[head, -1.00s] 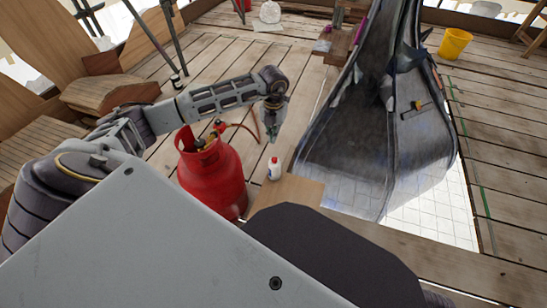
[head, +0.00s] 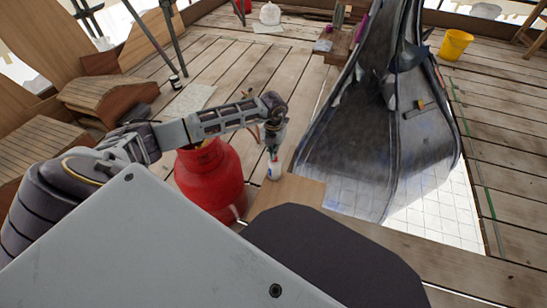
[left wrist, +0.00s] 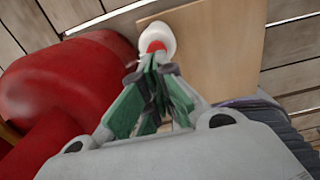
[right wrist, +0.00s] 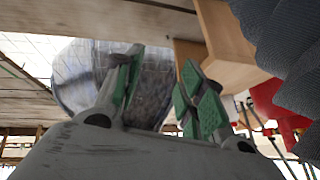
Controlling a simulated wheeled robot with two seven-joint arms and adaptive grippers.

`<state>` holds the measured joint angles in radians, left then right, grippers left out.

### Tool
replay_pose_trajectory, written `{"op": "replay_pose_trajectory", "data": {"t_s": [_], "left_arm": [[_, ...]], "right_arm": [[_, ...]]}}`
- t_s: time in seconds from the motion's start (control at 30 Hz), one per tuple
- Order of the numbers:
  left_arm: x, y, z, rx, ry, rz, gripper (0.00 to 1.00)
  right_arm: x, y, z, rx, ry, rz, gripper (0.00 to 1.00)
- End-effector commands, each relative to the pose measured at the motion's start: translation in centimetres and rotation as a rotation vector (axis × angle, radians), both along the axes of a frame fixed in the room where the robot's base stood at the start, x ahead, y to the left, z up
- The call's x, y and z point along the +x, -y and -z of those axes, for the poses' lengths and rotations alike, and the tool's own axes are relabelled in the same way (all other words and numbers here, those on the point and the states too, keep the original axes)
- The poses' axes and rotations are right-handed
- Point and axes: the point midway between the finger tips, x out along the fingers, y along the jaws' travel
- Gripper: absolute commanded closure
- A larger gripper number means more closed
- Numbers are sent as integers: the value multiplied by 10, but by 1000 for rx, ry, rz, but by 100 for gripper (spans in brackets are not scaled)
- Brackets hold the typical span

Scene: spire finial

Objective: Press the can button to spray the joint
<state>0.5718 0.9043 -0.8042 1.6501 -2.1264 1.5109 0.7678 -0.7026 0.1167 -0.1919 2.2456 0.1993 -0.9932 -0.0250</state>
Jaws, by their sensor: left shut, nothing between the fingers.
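The small white can (head: 274,172) with a red top stands upright on the brown board beside the red gas cylinder. My left gripper (head: 273,153) is shut and points down just above the can. In the left wrist view the shut green-padded fingertips (left wrist: 153,67) overlap the near edge of the can's red top (left wrist: 157,46); I cannot tell whether they touch it. The white body of the can (left wrist: 162,31) shows around that top. My right gripper (right wrist: 160,82) is open and empty in the right wrist view, and out of the head view. I cannot make out the joint.
The red gas cylinder (head: 210,180) stands close left of the can. The large grey metal spire (head: 365,150) rises to its right, by a floor opening. The brown board (head: 298,190) lies under the can. A yellow bucket (head: 456,45) stands far right.

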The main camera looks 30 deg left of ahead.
Motion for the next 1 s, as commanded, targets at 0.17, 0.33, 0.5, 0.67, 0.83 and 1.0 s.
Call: {"op": "replay_pose_trajectory", "data": {"t_s": [0.17, 0.33, 0.5, 0.67, 0.83, 1.0], "left_arm": [[0, 0, 17, 0, -1, 0, 100], [0, 0, 23, 0, -1, 0, 100], [0, 0, 24, 0, -1, 0, 100], [0, 0, 24, 0, -1, 0, 100], [0, 0, 29, 0, -2, 0, 100], [-1, 0, 44, 1, -2, 0, 100]], "right_arm": [[0, -2, 15, 19, 17, 11, 60], [1, -3, 20, 30, 29, 18, 60], [1, -3, 21, 33, 33, 20, 60], [1, -3, 21, 33, 33, 20, 60], [1, -3, 21, 33, 34, 20, 60], [2, -4, 22, 36, 38, 23, 60]]}}
